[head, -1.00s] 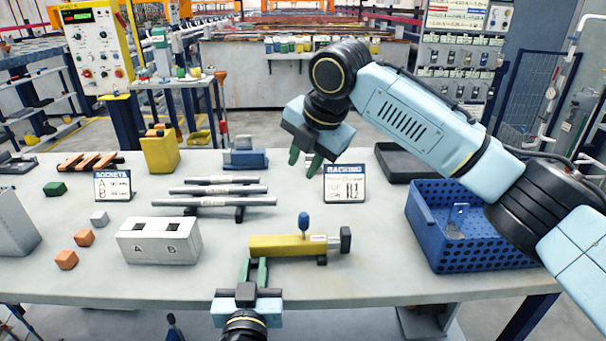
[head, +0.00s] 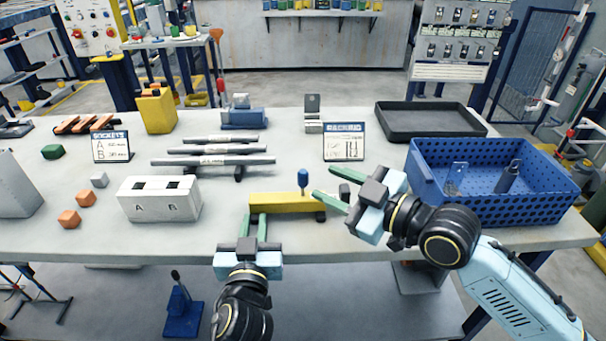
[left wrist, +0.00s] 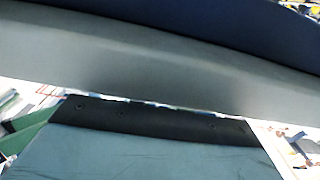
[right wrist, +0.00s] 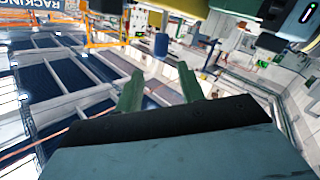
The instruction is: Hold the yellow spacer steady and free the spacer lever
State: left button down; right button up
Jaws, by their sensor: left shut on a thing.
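The yellow spacer (head: 285,202) lies along the front of the table, with its blue-knobbed lever (head: 303,177) standing up near its right end. My left gripper (head: 256,222) is shut on the spacer's left part, from the front. My right gripper (head: 317,182) is open, with its green fingers pointing left and their tips just right of the lever. In the right wrist view, the spacer (right wrist: 188,7) shows at the top and the blue lever knob (right wrist: 161,45) appears beyond the gap between the open fingers. The left wrist view does not clearly show the spacer.
The white A/B socket block (head: 160,208) stands left of the spacer. Grey bars (head: 212,160) lie behind it on a rack. The racking sign (head: 344,155) stands behind the lever. A blue perforated crate (head: 480,205) is at right, and a black tray (head: 385,134) is behind it.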

aim_at(307, 178)
jog(key=s+d+f+m+t, duration=0.1)
jog(key=s+d+m, duration=0.2)
jog(key=m, duration=0.1)
jog(key=shift+m, duration=0.3)
jog(key=x, duration=1.1)
jog(key=shift+w+a+f, duration=0.1)
jog(key=shift+w+a, duration=0.1)
